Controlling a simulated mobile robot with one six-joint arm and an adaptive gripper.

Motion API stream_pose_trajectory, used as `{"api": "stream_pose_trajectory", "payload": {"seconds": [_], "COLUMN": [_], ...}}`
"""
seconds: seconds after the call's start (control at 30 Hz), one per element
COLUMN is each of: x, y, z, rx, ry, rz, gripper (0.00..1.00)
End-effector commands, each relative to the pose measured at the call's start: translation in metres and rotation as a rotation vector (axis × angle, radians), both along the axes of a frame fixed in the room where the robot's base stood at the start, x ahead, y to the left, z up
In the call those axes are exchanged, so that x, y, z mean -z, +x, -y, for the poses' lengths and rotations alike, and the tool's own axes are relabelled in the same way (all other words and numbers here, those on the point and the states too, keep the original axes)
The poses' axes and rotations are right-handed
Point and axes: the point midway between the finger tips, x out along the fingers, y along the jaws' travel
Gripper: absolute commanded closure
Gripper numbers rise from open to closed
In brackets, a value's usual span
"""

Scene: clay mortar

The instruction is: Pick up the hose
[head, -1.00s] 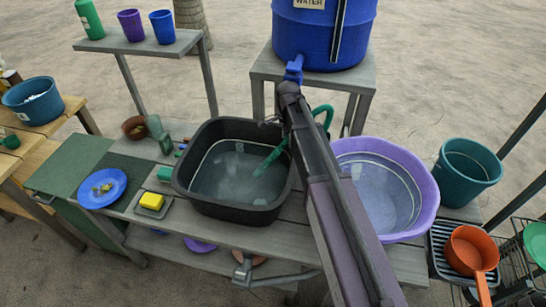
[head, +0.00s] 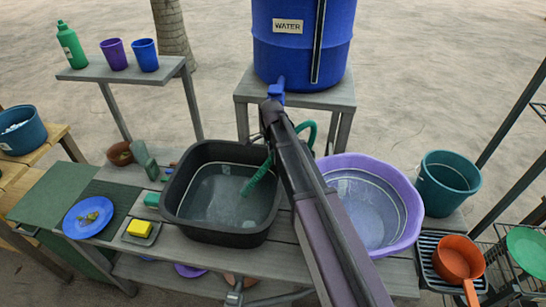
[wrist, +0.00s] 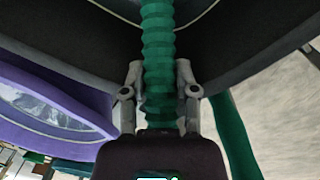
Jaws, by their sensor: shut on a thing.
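The green ribbed hose (head: 258,176) hangs over the black basin (head: 215,238), its lower end inside the basin. Another length of it curves up to the right of my arm near the blue tap. In the wrist view the hose (wrist: 157,45) runs between the two grey fingers of my gripper (wrist: 158,88), which is shut on it. In the head view my arm hides the gripper and part of the hose.
A purple tub (head: 385,245) stands right of the black basin. The blue water barrel (head: 285,45) with its blue tap (head: 276,90) stands behind on a stool. A yellow sponge (head: 138,228), a blue plate (head: 88,217) and a teal bucket (head: 447,184) are around.

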Motion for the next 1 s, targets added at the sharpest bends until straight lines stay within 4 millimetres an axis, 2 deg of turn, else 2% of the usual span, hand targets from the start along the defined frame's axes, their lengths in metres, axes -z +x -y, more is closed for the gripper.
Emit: {"api": "stream_pose_trajectory", "payload": {"seconds": [0.03, 1.0], "x": [-0.009, -0.121], "y": [0.000, 0.000], "z": [0.000, 0.000], "rx": [0.000, 0.001], "ry": [0.000, 0.000], "rz": [0.000, 0.000], "gripper": [1.00, 1.00]}}
